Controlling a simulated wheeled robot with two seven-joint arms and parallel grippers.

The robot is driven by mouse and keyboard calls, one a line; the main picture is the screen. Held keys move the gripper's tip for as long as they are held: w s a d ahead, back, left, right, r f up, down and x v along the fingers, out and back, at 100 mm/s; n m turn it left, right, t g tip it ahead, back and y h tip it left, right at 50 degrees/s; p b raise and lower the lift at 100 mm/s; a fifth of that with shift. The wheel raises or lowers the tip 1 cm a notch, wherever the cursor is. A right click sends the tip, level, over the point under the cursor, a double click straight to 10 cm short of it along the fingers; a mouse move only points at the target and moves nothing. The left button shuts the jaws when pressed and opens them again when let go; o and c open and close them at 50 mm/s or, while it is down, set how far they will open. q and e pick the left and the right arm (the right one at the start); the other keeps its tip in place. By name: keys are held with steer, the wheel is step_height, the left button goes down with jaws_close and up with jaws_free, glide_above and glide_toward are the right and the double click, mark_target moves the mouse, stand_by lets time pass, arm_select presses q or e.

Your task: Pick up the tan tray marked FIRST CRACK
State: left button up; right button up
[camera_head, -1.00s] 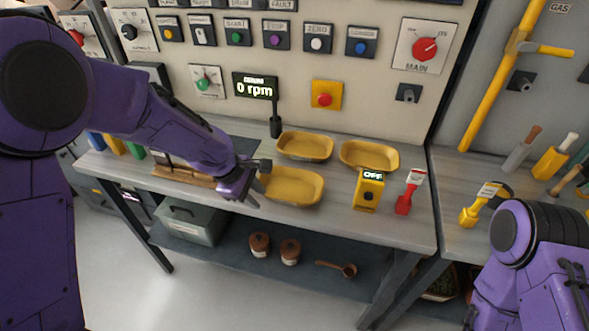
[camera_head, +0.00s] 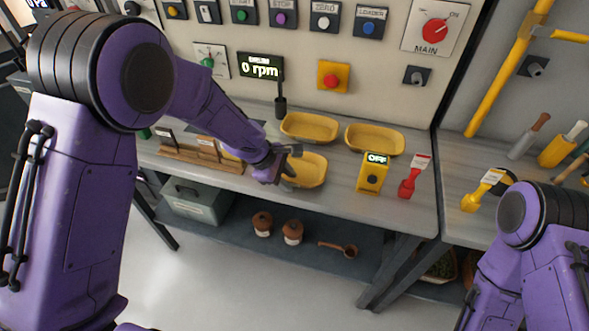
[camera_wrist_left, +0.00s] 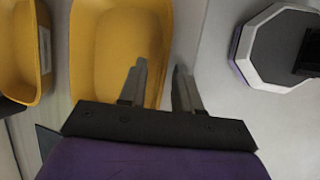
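Three shallow yellow-tan trays show on the bench in the head view: a front tray (camera_head: 311,172), a back left tray (camera_head: 309,127) and a back right tray (camera_head: 375,138). I cannot read FIRST CRACK on any of them. My left gripper (camera_head: 286,162) is at the left end of the front tray and hides part of it. In the left wrist view the gripper (camera_wrist_left: 161,66) is open, its fingers on either side of a tray's rim (camera_wrist_left: 166,30), with no visible grip. A second tray (camera_wrist_left: 18,50) with a small label lies left there. My right gripper is out of view.
A yellow box reading OFF (camera_head: 371,173) and a red-handled tool (camera_head: 411,177) stand right of the front tray. A wooden rack (camera_head: 190,156) lies left of it. A black upright post (camera_head: 281,104) stands behind. The control panel (camera_head: 300,55) backs the bench.

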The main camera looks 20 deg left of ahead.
arm_select(q)
steer(key=shift+s, duration=0.1)
jaws_close()
steer(key=shift+r, duration=0.15)
